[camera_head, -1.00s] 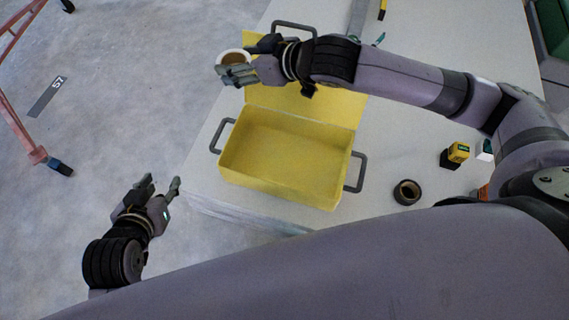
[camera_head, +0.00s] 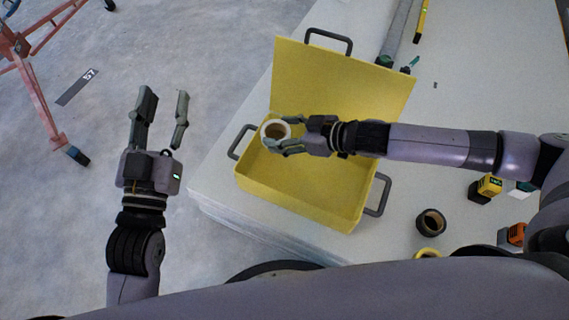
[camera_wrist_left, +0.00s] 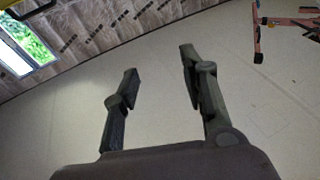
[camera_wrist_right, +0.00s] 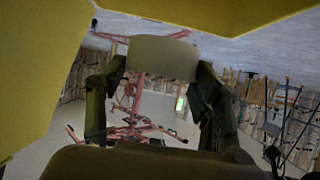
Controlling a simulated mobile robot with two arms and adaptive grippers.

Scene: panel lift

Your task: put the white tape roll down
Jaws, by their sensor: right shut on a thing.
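The white tape roll (camera_head: 275,125) is in my right gripper (camera_head: 283,139), which is shut on it. In the head view it appears over the left part of the open yellow toolbox (camera_head: 300,205), near the hinge side. The right wrist view shows the roll's pale side (camera_wrist_right: 162,57) between the two fingers, with yellow walls close by. I cannot tell its exact height above the box floor. My left gripper (camera_head: 160,108) is open and empty, out over the floor left of the table. Its two spread fingers also show in the left wrist view (camera_wrist_left: 155,90).
The box's yellow lid (camera_head: 340,75) stands raised at the back. On the white table (camera_head: 470,100) lie a dark tape roll (camera_head: 431,222), a yellow roll (camera_head: 428,254) and a yellow-black tape measure (camera_head: 489,186). A level (camera_head: 422,20) lies at the back. A red frame (camera_head: 40,90) stands at far left.

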